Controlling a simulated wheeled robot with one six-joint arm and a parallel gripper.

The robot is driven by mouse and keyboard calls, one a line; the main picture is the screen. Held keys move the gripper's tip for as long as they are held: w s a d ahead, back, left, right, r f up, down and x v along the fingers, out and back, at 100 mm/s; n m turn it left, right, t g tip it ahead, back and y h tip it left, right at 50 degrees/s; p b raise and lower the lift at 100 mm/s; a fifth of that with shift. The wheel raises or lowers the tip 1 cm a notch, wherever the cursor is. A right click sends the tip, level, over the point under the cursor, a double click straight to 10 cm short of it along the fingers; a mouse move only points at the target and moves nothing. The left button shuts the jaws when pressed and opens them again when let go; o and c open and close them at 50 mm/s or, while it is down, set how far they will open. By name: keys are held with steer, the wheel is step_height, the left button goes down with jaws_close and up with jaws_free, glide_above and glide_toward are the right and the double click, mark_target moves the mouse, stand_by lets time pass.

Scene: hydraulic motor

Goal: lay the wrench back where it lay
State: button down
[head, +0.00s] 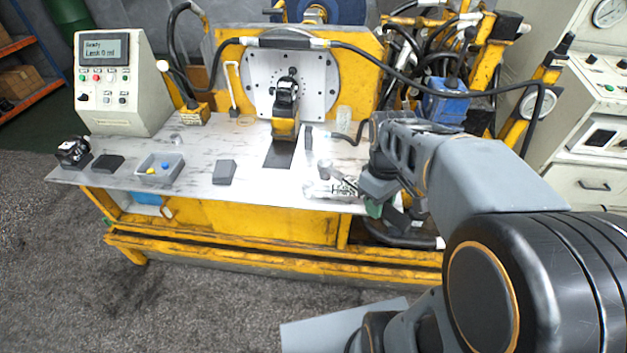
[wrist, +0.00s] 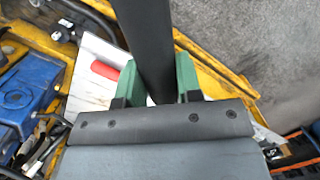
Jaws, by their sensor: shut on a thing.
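My gripper (head: 376,207) is at the right front edge of the bench, partly hidden by my arm in the head view. In the wrist view its green fingers (wrist: 155,84) are closed on both sides of a thick dark bar, which I take to be the wrench (wrist: 147,38). The bar runs up out of the wrist picture, so its ends are hidden. In the head view I cannot make the wrench out clearly. The pale bench top (head: 255,190) lies left of my gripper.
A grey tray (head: 160,168) with small coloured parts and a grey block (head: 224,172) stand on the bench. Metal pieces (head: 335,186) lie near its right front edge. A red object (wrist: 104,70) shows beside my fingers. Hoses and a blue unit (head: 445,102) crowd the right.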

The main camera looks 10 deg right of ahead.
steer(key=shift+d+t, duration=0.15)
steer(key=shift+t, duration=0.15)
steer(key=shift+d, duration=0.15)
steer(key=shift+t, duration=0.3)
steer(key=shift+w+d+f+b, duration=0.35)
steer(key=shift+w+d+f, duration=0.1)
steer(key=shift+w+f, duration=1.8)
steer(key=shift+w+d+f+b, duration=0.3)
steer(key=shift+w+d+f, duration=0.1)
steer(key=shift+w+f, duration=1.85)
steer(key=shift+w+d+f+b, duration=0.35)
steer(key=shift+w+d+f, duration=0.1)
steer(key=shift+w+f, duration=1.8)
steer(key=shift+w+r, duration=0.2)
steer(key=shift+w, duration=0.05)
steer(key=shift+f, duration=0.25)
steer(key=c, duration=0.8)
jaws_free()
